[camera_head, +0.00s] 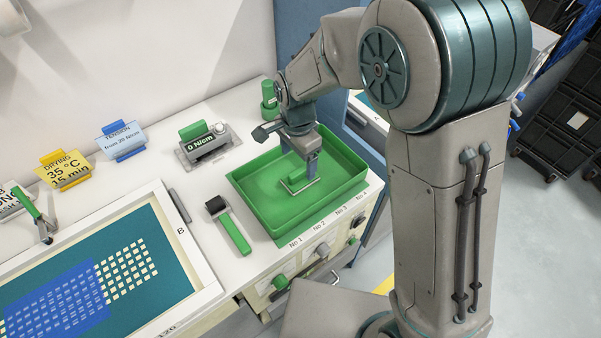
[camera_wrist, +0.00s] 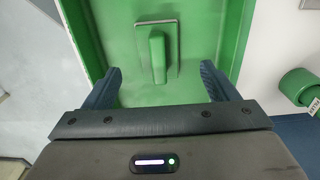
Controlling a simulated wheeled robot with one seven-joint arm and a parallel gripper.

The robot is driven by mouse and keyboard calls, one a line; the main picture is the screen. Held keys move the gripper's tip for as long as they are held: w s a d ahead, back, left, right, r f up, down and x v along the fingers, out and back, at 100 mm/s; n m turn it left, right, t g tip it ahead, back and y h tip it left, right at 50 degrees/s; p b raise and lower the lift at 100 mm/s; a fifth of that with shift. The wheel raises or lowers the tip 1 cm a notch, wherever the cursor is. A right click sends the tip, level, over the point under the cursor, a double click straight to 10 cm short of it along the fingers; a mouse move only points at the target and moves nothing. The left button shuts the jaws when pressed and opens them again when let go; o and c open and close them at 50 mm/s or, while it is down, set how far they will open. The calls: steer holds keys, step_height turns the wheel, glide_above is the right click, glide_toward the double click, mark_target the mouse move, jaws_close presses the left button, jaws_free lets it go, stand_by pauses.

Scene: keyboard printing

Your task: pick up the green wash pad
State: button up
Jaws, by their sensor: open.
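The green wash pad is a flat plate with a raised green grip (camera_wrist: 157,55). It lies on the floor of the green tray (camera_head: 255,200), and part of it shows below my gripper in the head view (camera_head: 297,183). My gripper (camera_head: 302,170) is over the tray, above the pad. In the wrist view my gripper (camera_wrist: 160,85) is open, with one dark finger on each side of the pad's grip. Nothing is between the fingertips; the grip's near end lies close ahead of the gripper body. The gap in height between fingers and pad is hard to tell.
The tray walls (camera_wrist: 85,40) rise around the fingers. A green-handled roller (camera_head: 232,230) lies left of the tray. A tension meter (camera_head: 203,142) and a green bottle (camera_head: 269,97) stand behind it. A screen frame (camera_head: 185,235) lies at the left.

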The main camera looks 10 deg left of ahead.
mark_target(300, 170)
steer(key=shift+w+d+f+p, duration=0.15)
steer(key=shift+f+p, duration=0.3)
steer(key=shift+f, duration=1.2)
steer(key=shift+s+d+f+p, duration=0.1)
steer(key=shift+f+p, duration=0.35)
steer(key=shift+f, duration=1.15)
steer(key=shift+w, duration=0.1)
steer(key=shift+c, duration=0.3)
steer(key=c, duration=1)
